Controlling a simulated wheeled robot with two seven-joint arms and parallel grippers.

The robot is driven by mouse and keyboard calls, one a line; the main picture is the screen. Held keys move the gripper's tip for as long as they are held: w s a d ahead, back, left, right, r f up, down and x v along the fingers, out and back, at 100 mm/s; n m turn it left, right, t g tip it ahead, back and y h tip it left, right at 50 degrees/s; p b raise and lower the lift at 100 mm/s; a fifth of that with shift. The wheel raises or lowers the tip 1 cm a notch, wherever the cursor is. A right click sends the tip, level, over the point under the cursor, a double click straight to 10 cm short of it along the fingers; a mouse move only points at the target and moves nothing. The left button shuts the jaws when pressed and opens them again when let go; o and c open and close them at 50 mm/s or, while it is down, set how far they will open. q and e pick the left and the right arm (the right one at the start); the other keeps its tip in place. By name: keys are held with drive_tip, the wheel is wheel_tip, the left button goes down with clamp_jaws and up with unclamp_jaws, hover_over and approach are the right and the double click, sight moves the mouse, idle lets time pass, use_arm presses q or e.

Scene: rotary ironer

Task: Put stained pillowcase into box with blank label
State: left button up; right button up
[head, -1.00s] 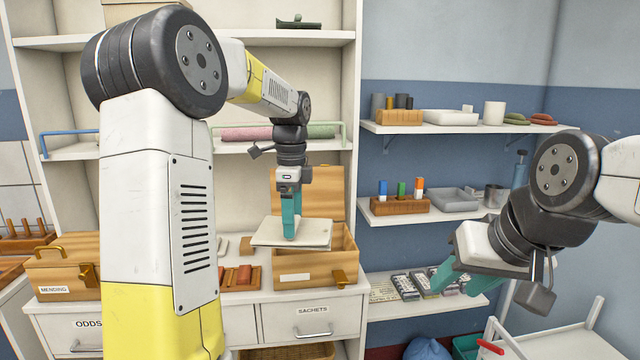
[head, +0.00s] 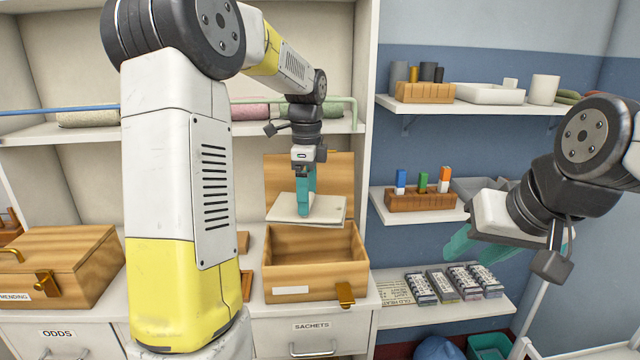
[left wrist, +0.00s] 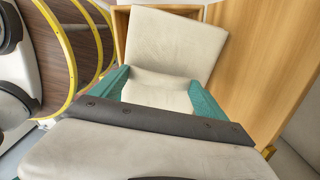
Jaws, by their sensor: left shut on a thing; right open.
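The pillowcase (head: 322,208) is a flat, folded, off-white cloth; no stain is clear on the side I see. My left gripper (head: 305,210) is shut on it and holds it level above the back part of an open wooden box (head: 315,282). The box has a blank white label (head: 290,290) on its front, a brass clasp (head: 345,294) and a raised lid (head: 338,172). In the left wrist view the pillowcase (left wrist: 170,48) lies between the teal fingers, with the box rim behind it. My right gripper (head: 462,245) is open and empty at the right, before the wall shelves.
A closed wooden box labelled MENDING (head: 65,262) stands to the left on the same counter. Drawers labelled ODDS (head: 60,340) and SACHETS (head: 310,335) lie below. Wall shelves with small items (head: 425,200) are at the right.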

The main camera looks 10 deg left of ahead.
use_arm(q)
drive_tip(key=shift+f, duration=1.65)
drive_tip(key=o, duration=1.3)
drive_tip(key=shift+r, duration=0.1)
wheel_tip(320, 180, up, 8)
drive_tip(key=shift+f, duration=0.25)
drive_tip(key=shift+r, duration=0.1)
